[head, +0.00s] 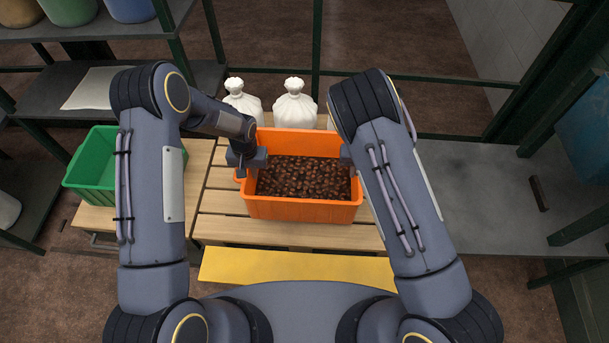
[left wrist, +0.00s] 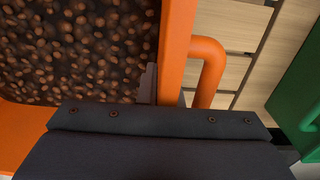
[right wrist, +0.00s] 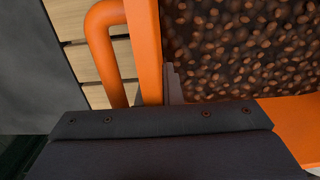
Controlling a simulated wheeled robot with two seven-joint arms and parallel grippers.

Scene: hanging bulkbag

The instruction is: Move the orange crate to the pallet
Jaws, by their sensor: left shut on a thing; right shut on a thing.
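The orange crate (head: 303,209) is full of brown nut-like pieces and is over the wooden pallet (head: 222,228) in the head view. I cannot tell whether it rests on the slats or hangs just above them. My left gripper (head: 248,160) is shut on the crate's left wall, which also shows with its handle in the left wrist view (left wrist: 177,50). My right gripper (right wrist: 168,85) is shut on the opposite wall; in the head view my right arm mostly hides it.
Two tied white sacks (head: 294,103) stand behind the crate. A green crate (head: 92,172) is at left on a wooden surface. A grey table (head: 490,195) lies at right, clear near the pallet. A yellow strip (head: 300,268) runs in front. Green posts (head: 317,45) stand behind.

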